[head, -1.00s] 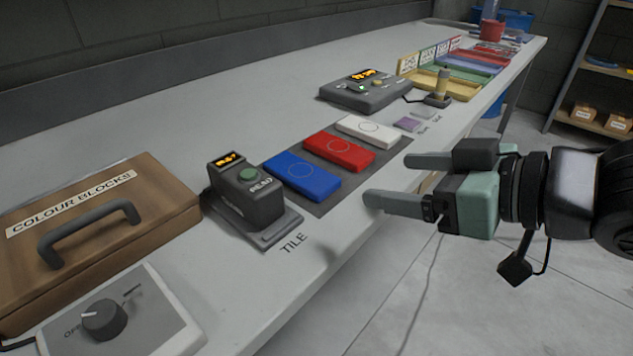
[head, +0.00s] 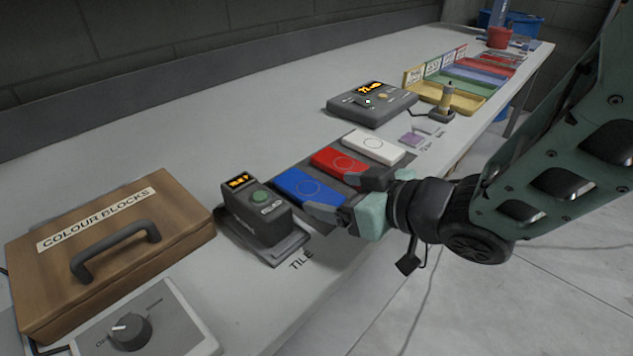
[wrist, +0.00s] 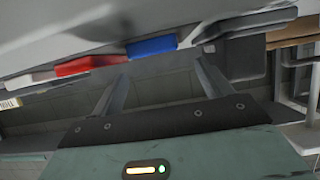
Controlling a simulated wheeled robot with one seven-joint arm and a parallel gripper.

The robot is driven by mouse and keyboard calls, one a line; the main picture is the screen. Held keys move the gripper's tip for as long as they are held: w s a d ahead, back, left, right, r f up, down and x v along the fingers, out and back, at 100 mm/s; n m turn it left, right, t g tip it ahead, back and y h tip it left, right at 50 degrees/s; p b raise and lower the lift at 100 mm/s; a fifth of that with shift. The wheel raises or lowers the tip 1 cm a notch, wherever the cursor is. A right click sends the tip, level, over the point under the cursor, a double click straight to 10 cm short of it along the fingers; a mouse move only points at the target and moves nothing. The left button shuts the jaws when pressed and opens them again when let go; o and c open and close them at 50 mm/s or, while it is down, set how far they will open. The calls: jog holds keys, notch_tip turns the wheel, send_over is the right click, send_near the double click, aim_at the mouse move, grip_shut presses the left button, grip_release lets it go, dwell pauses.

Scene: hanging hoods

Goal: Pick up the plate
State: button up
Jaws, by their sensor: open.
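I cannot tell for sure which thing is the plate. Three flat coloured blocks lie in a row on a dark mat (head: 322,222): a blue one (head: 307,187), a red one (head: 342,161) and a white one (head: 374,147). My gripper (head: 334,194) is open and empty, with its fingers at the front edge of the blue and red blocks. It partly hides the mat. In the wrist view the blue block (wrist: 152,45) and red block (wrist: 88,64) show beyond the fingertips, apart from them.
A grey device with a green button (head: 258,210) stands left of the blocks. A wooden case (head: 110,240) and a dial box (head: 140,325) are at the near left. A control box (head: 370,103), coloured trays (head: 445,95) and a small purple square (head: 412,139) lie to the right.

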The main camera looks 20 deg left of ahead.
aim_at(314, 191)
jog(key=shift+f+x, duration=0.15)
jog(key=shift+x, duration=1.15)
jog(key=shift+f+x, duration=0.15)
jog(key=shift+x, duration=1.15)
jog(key=shift+w+d, duration=0.1)
jog(key=shift+d, duration=0.05)
jog(key=c, duration=1.1)
